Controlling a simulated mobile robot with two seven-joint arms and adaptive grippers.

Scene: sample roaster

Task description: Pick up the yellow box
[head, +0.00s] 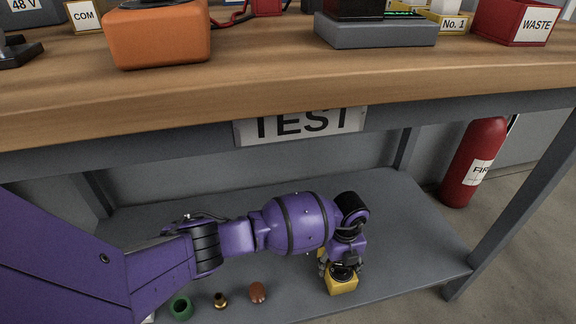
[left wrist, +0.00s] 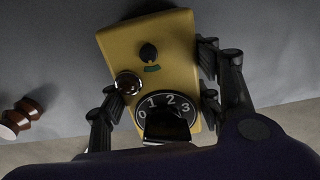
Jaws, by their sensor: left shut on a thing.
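The yellow box (head: 342,286) is at the lower shelf, under the workbench, right of the middle in the head view. In the left wrist view the yellow box (left wrist: 150,50) shows a black knob, a silver round part and a dial marked 0 to 3. My left gripper (head: 338,268) reaches down over it from the left. In the left wrist view the fingers of my left gripper (left wrist: 165,100) are shut on the box, one on each side. I cannot tell whether the box touches the shelf. My right gripper is not in view.
A green ring (head: 181,306), a brass part (head: 220,300) and a brown piece (head: 257,292) are on the lower shelf (head: 420,240) left of the box. The workbench top (head: 270,75) with the TEST sign (head: 300,125) overhangs. A fire extinguisher (head: 472,165) stands at right.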

